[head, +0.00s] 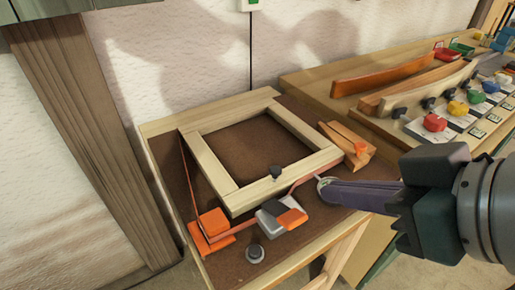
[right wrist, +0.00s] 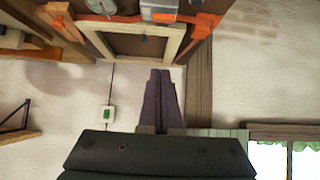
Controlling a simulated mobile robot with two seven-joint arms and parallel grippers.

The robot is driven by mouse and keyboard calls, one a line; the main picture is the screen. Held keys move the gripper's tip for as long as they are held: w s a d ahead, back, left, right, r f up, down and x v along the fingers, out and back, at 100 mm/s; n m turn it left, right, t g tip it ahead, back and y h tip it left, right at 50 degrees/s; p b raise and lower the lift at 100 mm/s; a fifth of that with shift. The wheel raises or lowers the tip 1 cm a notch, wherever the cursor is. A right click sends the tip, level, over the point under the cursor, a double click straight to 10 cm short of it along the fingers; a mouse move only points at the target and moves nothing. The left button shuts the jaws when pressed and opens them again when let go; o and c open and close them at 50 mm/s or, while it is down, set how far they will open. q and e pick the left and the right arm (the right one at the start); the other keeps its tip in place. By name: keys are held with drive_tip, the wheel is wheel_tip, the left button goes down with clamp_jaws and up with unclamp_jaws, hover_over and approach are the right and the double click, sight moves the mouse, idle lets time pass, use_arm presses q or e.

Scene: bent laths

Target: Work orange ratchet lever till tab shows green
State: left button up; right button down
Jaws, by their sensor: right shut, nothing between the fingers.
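A pale wooden frame (head: 222,178) lies on the brown-topped bench, with a thin red strap (head: 186,170) along its sides and orange corner blocks (head: 210,228). The ratchet (head: 270,222) is a grey body at the frame's near side. Its orange lever (head: 291,218) looks folded low against the body. I cannot make out a green tab on it. My right gripper (head: 328,188) is shut and empty, its purple fingers right of the lever, near a small round grey disc; contact is unclear. In the right wrist view the closed fingers (right wrist: 160,74) show below the frame. My left gripper is out of view.
A dark clip (head: 276,172) sits on the frame's near rail. A round grey knob (head: 255,254) lies near the bench front. A wooden piece with an orange part (head: 348,145) is at right. Bent laths (head: 385,76) and coloured clamps (head: 435,123) fill the right-hand bench.

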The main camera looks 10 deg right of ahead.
drive_tip(key=shift+f, duration=0.1)
drive_tip(key=shift+w, duration=0.1)
drive_tip(key=b, duration=0.2)
hover_over(298, 219)
drive_tip(key=w, duration=0.2)
drive_tip(key=f, duration=0.6)
drive_tip(key=shift+a+f, duration=0.35)
drive_tip(key=f, duration=0.1)
drive_tip(key=s+f, duration=0.1)
drive_tip(key=f, duration=0.1)
drive_tip(key=shift+s+d, duration=0.3)
drive_tip(key=shift+s, duration=0.05)
drive_tip(key=shift+s+f, duration=0.1)
drive_tip(key=shift+f, duration=0.05)
drive_tip(key=shift+f, duration=0.1)
